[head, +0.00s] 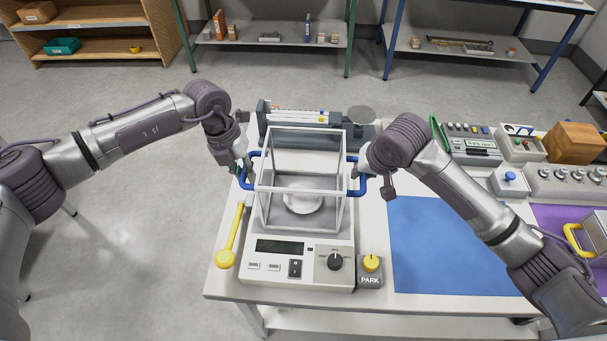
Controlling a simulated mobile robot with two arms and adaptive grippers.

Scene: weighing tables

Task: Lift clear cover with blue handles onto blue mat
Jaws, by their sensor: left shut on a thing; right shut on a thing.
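The clear cover (301,189) is a see-through box with pale edges and a blue handle on each side. It is at the balance (300,270), around a round white pan (303,201); I cannot tell whether it rests there or is slightly raised. My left gripper (244,177) is shut on the left blue handle (241,182). My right gripper (361,174) is shut on the right blue handle (361,187). The blue mat (450,250) lies flat on the table to the right, its bare part partly crossed by my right arm.
A beam scale (310,117) is behind.

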